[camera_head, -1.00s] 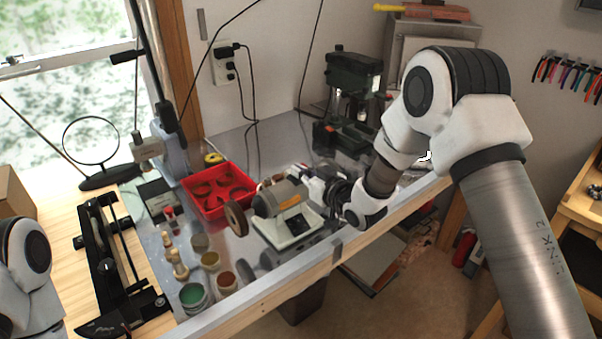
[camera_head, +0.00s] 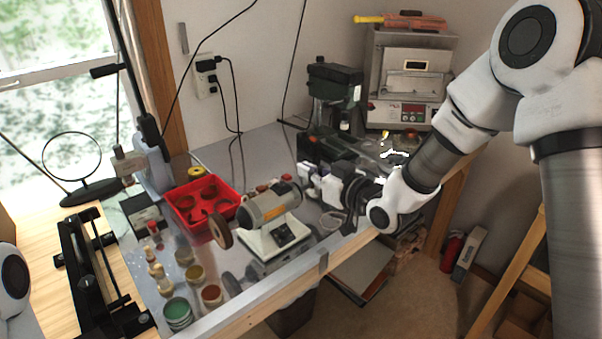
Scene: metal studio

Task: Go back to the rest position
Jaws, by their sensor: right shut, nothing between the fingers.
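My right arm comes in from the right edge and reaches over the front edge of the workbench. My right gripper (camera_head: 308,179) points left, just behind and right of the grey bench grinder (camera_head: 270,207). It is shut with nothing in it, and its fingertips are small and partly hard to make out. My left gripper does not show; only a white piece of my left arm shows at the lower left edge.
A red tray (camera_head: 231,190) sits left of the grinder, with several small jars (camera_head: 178,312) in front. A dark drill press (camera_head: 334,92) and a small furnace (camera_head: 410,85) stand behind. Black clamp rails (camera_head: 88,262) lie at left.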

